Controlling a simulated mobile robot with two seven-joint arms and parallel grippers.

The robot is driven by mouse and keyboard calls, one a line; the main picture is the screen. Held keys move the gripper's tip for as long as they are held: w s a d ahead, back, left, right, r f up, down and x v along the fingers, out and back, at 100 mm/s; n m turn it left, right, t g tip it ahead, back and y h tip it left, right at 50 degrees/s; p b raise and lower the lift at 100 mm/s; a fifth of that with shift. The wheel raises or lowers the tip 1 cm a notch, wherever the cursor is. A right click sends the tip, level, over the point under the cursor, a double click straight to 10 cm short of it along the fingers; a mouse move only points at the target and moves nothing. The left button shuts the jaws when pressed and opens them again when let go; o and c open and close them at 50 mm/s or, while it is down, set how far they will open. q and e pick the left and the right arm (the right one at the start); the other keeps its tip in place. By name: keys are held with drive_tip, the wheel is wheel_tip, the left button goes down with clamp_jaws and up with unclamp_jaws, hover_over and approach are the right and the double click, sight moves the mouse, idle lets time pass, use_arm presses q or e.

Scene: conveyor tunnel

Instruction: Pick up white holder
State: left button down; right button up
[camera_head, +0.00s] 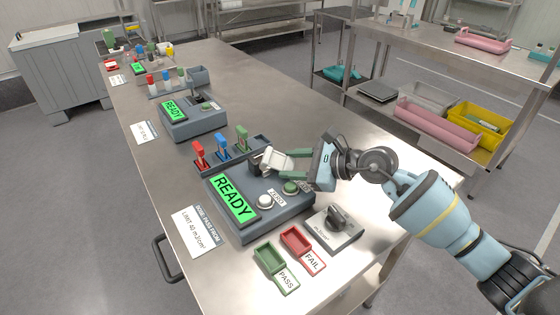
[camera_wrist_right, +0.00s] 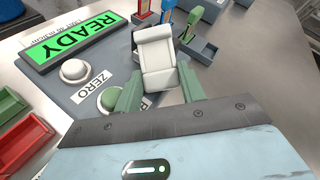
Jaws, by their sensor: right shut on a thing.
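The white holder (camera_head: 279,162) is a small pale block above the back right part of the grey device marked READY (camera_head: 262,222). My right gripper (camera_head: 291,163) comes in from the right and is shut on the holder. In the right wrist view the white holder (camera_wrist_right: 155,58) sits between the two green fingers (camera_wrist_right: 158,88) and sticks out past their tips. Whether it still touches the device is hard to tell. My left gripper is in neither view.
Red, blue and green upright pieces (camera_head: 221,148) stand in a rack behind the device. A second READY device (camera_head: 190,118) stands farther back.

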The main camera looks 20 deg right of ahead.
sight(272, 152)
drive_tip(key=shift+r, duration=0.8)
wheel_tip(272, 152, up, 2)
drive_tip(key=shift+a+r, duration=0.1)
drive_tip(key=shift+a, duration=0.05)
drive_tip(key=a, duration=0.5)
drive_tip(key=a+r, duration=0.1)
drive_tip(key=a, duration=0.9)
drive_tip(key=shift+s+a+r, duration=0.15)
drive_tip(key=shift+s+a, duration=0.2)
drive_tip(key=o, duration=0.4)
clamp_jaws()
